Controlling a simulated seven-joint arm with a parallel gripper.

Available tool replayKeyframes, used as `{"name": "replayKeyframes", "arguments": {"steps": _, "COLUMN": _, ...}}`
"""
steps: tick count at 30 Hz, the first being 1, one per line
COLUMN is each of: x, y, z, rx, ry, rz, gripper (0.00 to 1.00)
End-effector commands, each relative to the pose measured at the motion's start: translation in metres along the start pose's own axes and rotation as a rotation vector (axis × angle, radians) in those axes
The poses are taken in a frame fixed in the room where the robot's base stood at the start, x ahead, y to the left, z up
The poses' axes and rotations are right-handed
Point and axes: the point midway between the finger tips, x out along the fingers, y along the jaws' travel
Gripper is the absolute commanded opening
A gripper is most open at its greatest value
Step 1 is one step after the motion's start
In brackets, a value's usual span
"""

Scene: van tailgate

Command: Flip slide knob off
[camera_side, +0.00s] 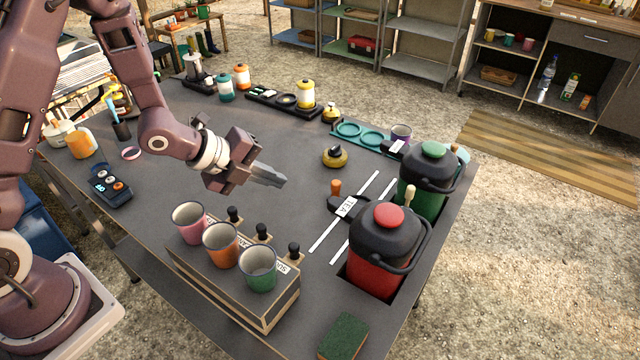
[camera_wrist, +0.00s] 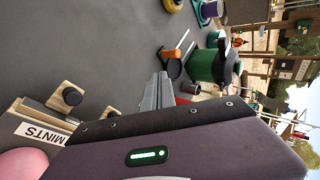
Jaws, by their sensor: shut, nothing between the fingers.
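My gripper (camera_side: 272,177) is shut and empty, held above the middle of the grey table; its closed fingers also show in the wrist view (camera_wrist: 157,91). I cannot tell which part is the slide knob. A small orange knob (camera_side: 336,187) stands upright beside a black piece labelled TEA (camera_side: 346,206) and white strips, right of my fingertips. The orange knob also shows in the wrist view (camera_wrist: 182,40), apart from the fingers. A dark control box (camera_side: 111,185) with small knobs and a lit display lies at the table's left; its switch positions are too small to read.
A wooden box (camera_side: 272,315) in front holds pink, orange and green cups, with several black knobs behind. Red (camera_side: 375,270) and green (camera_side: 420,196) dispensers stand at the right. A brass-coloured round item (camera_side: 335,157) sits beyond my gripper.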

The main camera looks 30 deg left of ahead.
Motion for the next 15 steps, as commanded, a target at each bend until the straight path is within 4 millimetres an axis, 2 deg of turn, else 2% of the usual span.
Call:
{"name": "replayKeyframes", "arguments": {"steps": 13, "x": 0.094, "y": 0.001, "z": 0.0, "rx": -0.001, "ry": 0.0, "rz": 0.002, "gripper": 0.0}}
{"name": "replayKeyframes", "arguments": {"steps": 15, "x": 0.103, "y": -0.01, "z": 0.0, "rx": 0.001, "ry": 0.0, "rz": -0.004, "gripper": 0.0}}
